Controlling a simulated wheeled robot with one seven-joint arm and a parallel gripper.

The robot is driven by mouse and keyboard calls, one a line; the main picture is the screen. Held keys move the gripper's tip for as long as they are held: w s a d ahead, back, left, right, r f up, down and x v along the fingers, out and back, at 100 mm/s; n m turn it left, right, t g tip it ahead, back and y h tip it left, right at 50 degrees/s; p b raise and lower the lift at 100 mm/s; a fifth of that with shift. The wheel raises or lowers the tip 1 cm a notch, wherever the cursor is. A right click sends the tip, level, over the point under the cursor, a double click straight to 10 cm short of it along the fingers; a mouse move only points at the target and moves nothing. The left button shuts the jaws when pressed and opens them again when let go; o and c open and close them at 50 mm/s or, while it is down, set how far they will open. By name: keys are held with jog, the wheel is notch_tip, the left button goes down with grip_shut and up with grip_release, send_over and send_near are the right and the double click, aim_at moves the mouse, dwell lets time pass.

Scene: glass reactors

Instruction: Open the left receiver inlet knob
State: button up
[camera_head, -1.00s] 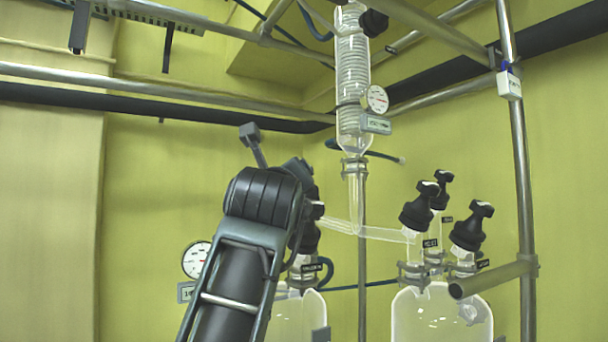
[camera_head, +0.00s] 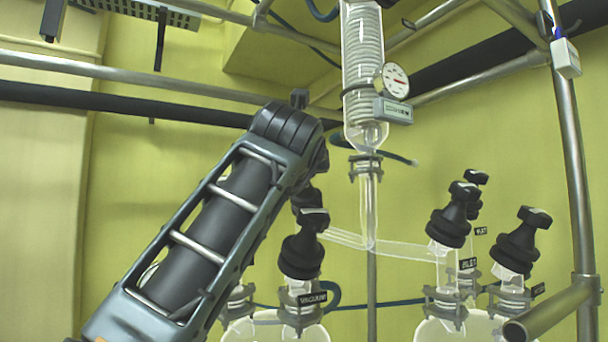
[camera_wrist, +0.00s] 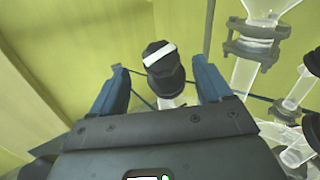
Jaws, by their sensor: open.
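In the wrist view, a black knob (camera_wrist: 163,62) with a white bar across its top stands on a clear glass neck. My gripper (camera_wrist: 160,70) is open, with one blue-grey finger on each side of the knob and a visible gap on both sides. I cannot read a label there. In the head view, the left receiver (camera_head: 268,328) is a glass vessel at the bottom, partly behind my arm. A black knob (camera_head: 303,245) with a tag reading vacuum stands on it. Another dark knob shows partly behind it. My gripper is hidden behind my arm in the head view.
The right receiver (camera_head: 460,328) carries several black knobs. A glass condenser (camera_head: 363,70) with a gauge (camera_head: 393,82) hangs between the vessels, and glass tubing slopes below it. Metal pipes (camera_head: 575,150) frame the right side.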

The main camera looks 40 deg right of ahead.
jog(key=p+x, duration=0.2)
jog(key=x, duration=0.5)
jog(key=shift+w+d, duration=0.15)
jog(key=shift+d, duration=0.05)
jog(key=shift+c, duration=0.3)
jog(key=c, duration=0.9)
